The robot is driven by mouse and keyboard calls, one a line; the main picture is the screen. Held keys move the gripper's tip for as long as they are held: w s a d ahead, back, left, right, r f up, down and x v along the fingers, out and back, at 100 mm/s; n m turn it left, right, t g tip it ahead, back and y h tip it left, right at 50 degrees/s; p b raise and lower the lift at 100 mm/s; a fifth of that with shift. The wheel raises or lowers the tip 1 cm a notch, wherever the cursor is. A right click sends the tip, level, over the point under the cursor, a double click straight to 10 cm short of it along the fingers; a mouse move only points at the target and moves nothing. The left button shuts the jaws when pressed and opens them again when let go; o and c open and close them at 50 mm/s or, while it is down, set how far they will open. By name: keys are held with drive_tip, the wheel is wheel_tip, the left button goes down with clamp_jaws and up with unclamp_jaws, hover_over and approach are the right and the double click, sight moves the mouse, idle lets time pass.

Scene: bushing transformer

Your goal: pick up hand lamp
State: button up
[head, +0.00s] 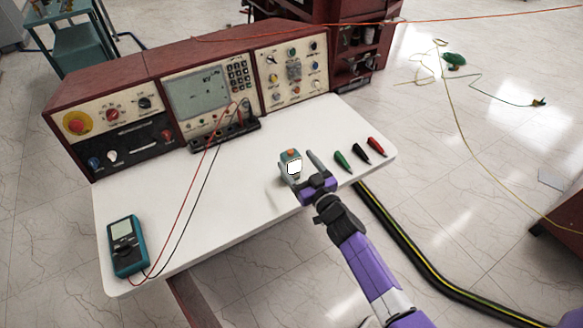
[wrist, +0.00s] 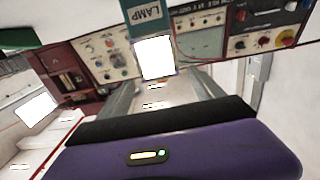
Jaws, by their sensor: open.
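The hand lamp (head: 291,160) is a small teal-grey unit with an orange top and a bright white face. It stands on the white table near the front edge. In the wrist view its teal body (wrist: 147,18), marked LAMP, and glowing face show ahead, between the lines of my two fingers. My gripper (head: 303,170) is open, low over the table, and reaches the lamp from the front right. In the wrist view my gripper (wrist: 162,82) has both grey fingers apart with nothing clamped. I cannot tell whether the fingertips touch or overlap the lamp.
Green, black and red probes or clips (head: 358,153) lie to the right. A teal multimeter (head: 125,246) with red and black leads lies at the left. The instrument console (head: 197,95) stands along the back. The white tabletop (head: 220,215) is clear in the middle.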

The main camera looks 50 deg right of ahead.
drive_tip(key=shift+x, duration=0.85)
drive_tip(key=shift+f+x, duration=0.1)
drive_tip(key=shift+x, duration=1.35)
drive_tip(key=shift+f+x, duration=0.15)
drive_tip(key=shift+x, duration=1.25)
clamp_jaws()
